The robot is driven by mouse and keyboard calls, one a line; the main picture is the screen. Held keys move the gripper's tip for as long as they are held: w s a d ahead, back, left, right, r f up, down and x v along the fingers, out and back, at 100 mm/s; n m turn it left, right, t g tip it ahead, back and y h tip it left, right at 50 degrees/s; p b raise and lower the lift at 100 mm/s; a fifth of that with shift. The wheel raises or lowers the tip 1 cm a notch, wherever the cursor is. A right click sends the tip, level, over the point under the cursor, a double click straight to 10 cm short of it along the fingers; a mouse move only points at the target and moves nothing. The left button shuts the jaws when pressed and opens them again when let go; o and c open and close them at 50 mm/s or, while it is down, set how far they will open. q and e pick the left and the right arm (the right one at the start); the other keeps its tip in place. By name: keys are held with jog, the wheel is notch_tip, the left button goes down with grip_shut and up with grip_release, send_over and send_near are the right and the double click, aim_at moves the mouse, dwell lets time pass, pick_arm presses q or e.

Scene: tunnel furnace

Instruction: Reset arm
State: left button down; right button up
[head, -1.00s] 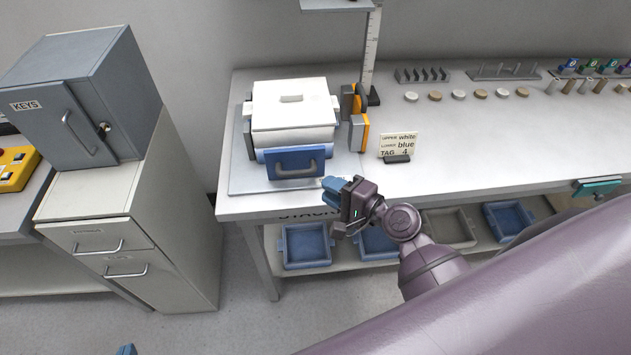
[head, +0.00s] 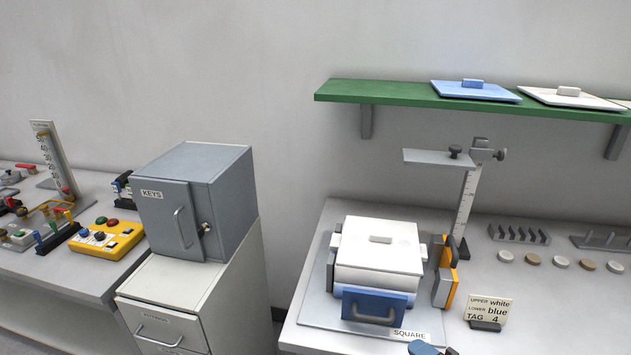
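Only the blue fingertip part of my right gripper (head: 424,348) shows at the bottom edge, in front of the bench near the SQUARE label. The rest of it is cut off, so its opening is hidden. My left gripper is out of view. A stacked box with a white lid (head: 380,248) and a blue lower drawer front (head: 374,305) with a grey handle stands on a grey plate (head: 318,308). No gripper touches it.
A height gauge (head: 466,205) and orange-and-grey blocks (head: 445,275) stand right of the box, with a tag card (head: 489,309). A green shelf (head: 390,92) holds lids above. A grey KEYS cabinet (head: 195,205) and a yellow button box (head: 105,239) are left.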

jog(key=s+d+f+n+g+h, duration=0.1)
jog(key=s+d+f+n+h, duration=0.1)
jog(key=s+f+n+h, duration=0.2)
jog(key=s+d+f+n+g+h, duration=0.1)
jog(key=s+d+f+n+h, duration=0.2)
jog(key=s+f+n, duration=0.5)
jog(key=shift+d+n+h, duration=0.25)
jog(key=shift+n+h, duration=0.25)
jog(key=shift+n, duration=0.4)
